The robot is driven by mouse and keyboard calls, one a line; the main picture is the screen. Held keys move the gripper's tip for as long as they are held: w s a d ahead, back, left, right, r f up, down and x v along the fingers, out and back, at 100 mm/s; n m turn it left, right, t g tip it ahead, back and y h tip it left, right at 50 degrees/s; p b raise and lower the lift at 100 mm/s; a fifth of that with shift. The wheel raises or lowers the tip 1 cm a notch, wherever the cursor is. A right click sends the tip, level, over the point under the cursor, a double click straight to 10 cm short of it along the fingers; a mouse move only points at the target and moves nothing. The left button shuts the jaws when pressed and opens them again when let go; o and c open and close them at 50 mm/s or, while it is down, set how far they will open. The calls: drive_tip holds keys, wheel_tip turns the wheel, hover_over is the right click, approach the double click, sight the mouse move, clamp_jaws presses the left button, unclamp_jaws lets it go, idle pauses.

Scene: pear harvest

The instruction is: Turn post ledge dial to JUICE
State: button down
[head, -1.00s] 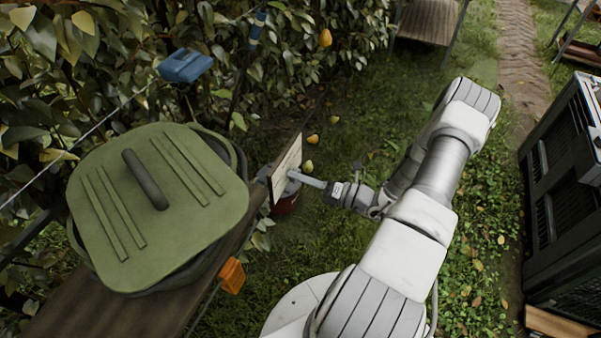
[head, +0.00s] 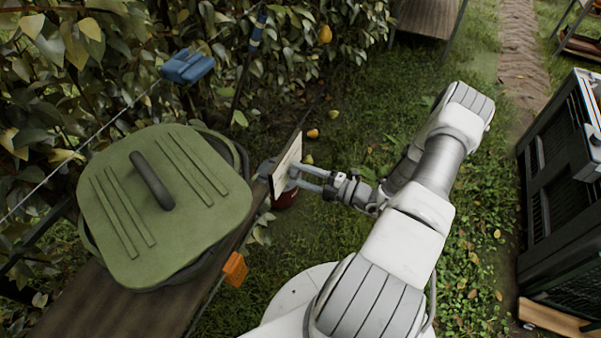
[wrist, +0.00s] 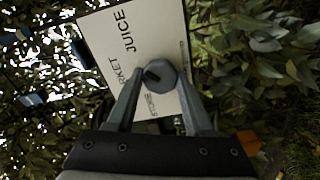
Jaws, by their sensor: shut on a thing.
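The dial is a round grey knob (wrist: 166,72) with a dark mark, on a white label plate (wrist: 105,28). JUICE is printed near the plate's upper part in the wrist view. A word ending in RKET and a smaller word lie lower, partly covered by my fingers. Which word the mark points at is hard to tell. The plate (head: 285,168) is seen nearly edge-on in the head view, at the end of the wooden ledge. My gripper (head: 297,176) has a finger on either side of the knob and is shut on it; the fingers also show in the wrist view (wrist: 158,80).
A green lidded bin (head: 110,225) stands on the wooden ledge (head: 75,305) at left. An orange block (head: 235,269) hangs at its edge. Leafy hedge (head: 110,60) lies behind. A dark crate (head: 560,200) stands at right. Grass with fallen pears is open between.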

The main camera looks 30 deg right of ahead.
drive_tip(key=shift+s+m, duration=0.1)
drive_tip(key=shift+m, duration=1)
drive_tip(key=shift+c, duration=1.6)
unclamp_jaws()
drive_tip(key=v, duration=1.7)
drive_tip(key=shift+p, duration=0.45)
drive_tip(key=shift+s+d, duration=0.1)
drive_tip(key=shift+d, duration=0.05)
